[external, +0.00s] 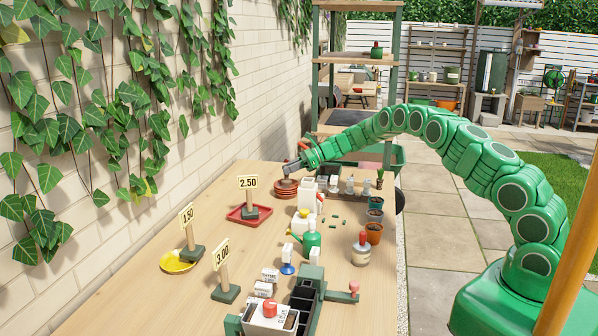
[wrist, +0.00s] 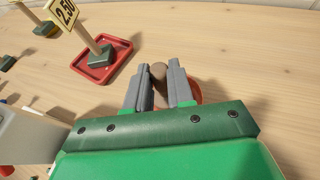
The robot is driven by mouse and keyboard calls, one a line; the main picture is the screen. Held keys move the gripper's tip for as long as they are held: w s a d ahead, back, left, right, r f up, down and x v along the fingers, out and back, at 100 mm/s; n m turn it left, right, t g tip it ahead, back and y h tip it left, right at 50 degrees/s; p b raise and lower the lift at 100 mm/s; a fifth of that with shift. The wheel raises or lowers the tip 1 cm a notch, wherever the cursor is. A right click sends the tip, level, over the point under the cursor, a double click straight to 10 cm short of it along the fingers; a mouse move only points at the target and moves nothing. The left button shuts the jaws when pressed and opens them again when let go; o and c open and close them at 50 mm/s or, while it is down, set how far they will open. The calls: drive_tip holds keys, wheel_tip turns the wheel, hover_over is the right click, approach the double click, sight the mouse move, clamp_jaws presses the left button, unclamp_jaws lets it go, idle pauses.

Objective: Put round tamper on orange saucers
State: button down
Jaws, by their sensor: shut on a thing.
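My gripper (external: 288,166) is at the far left part of the table, above the stack of orange saucers (external: 284,192). In the wrist view my gripper (wrist: 158,75) is shut on the round tamper, whose brown knob (wrist: 158,71) shows between the two grey fingers. An edge of an orange saucer (wrist: 195,91) shows behind the right finger. The tamper's lower part is mostly hidden by my gripper. In the external view it is low over the saucers; I cannot tell whether it touches them.
A red tray (external: 234,217) with a 2.50 sign (external: 249,192) stands in front of the saucers. A yellow saucer (external: 176,263) lies near the wall. White containers (external: 308,192), a green watering can (external: 311,240) and terracotta pots (external: 374,233) stand to the right. Bare wood lies between the saucers and the wall.

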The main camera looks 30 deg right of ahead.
drive_tip(key=c, duration=1)
unclamp_jaws()
drive_tip(key=shift+r, duration=0.1)
drive_tip(key=v, duration=1.2)
drive_tip(key=s+a+r+n+g+h, duration=0.1)
drive_tip(key=s+a+r+n+g, duration=0.25)
drive_tip(key=s, duration=0.65)
drive_tip(key=s+a+r+n+g+h, duration=0.1)
drive_tip(key=s+a+r+n, duration=0.1)
drive_tip(key=s+r+n, duration=0.6)
drive_tip(key=s+a+r+n+g+h, duration=0.1)
drive_tip(key=s+a+r+g+h, duration=0.2)
drive_tip(key=s, duration=0.9)
drive_tip(key=s+d+n+h, duration=0.2)
drive_tip(key=s+d, duration=0.3)
drive_tip(key=s, duration=0.7)
drive_tip(key=s+d+n+h, duration=0.3)
drive_tip(key=s+d, duration=0.3)
drive_tip(key=s, duration=0.6)
drive_tip(key=s+d+f+n+h, duration=0.1)
drive_tip(key=s+d+n, duration=0.4)
drive_tip(key=s, duration=0.7)
drive_tip(key=shift+d+f+h, duration=0.1)
drive_tip(key=shift+d+h, duration=0.15)
drive_tip(key=shift+h, duration=0.55)
